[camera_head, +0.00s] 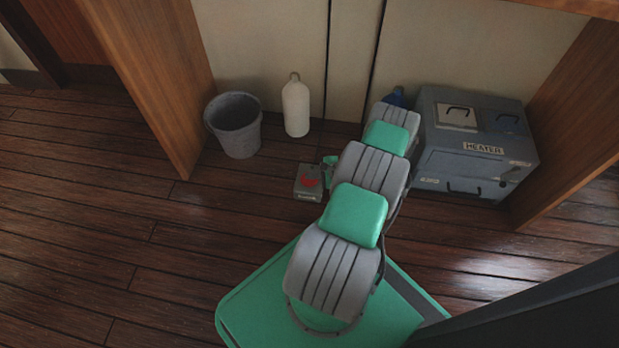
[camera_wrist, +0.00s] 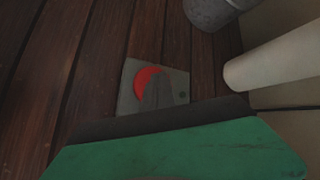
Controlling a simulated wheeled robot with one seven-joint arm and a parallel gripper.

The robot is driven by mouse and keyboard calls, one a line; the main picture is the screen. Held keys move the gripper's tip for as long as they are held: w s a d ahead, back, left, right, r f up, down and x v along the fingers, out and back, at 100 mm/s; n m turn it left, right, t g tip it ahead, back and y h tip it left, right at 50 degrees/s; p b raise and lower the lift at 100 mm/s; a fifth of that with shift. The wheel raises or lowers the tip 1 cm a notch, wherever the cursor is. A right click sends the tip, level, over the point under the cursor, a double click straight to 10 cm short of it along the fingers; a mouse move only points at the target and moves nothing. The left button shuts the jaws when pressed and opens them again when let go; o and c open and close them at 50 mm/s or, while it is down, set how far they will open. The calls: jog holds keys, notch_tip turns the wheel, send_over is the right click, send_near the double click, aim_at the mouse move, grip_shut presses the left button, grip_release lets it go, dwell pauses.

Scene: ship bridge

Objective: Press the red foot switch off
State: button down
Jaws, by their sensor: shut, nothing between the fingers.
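The red foot switch (camera_head: 302,192) is a small grey box with a round red button on the wooden floor, left of my arm in the head view. In the wrist view the red button (camera_wrist: 142,81) sits on its grey plate (camera_wrist: 128,98). My gripper (camera_wrist: 158,80) is shut and empty, its grey fingers in front of the right part of the button. I cannot tell whether the fingertips touch it. In the head view my arm hides most of the gripper.
A grey bucket (camera_head: 236,128) and a white bottle (camera_head: 296,108) stand behind the switch by the wall. A grey heater box (camera_head: 470,165) is right of my arm. A wooden panel (camera_head: 160,80) stands at left. The floor at left is clear.

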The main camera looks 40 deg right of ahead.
jog(key=shift+r, duration=0.45)
notch_tip(320, 180, up, 6)
jog(key=p, duration=0.4)
jog(key=shift+p, duration=0.35)
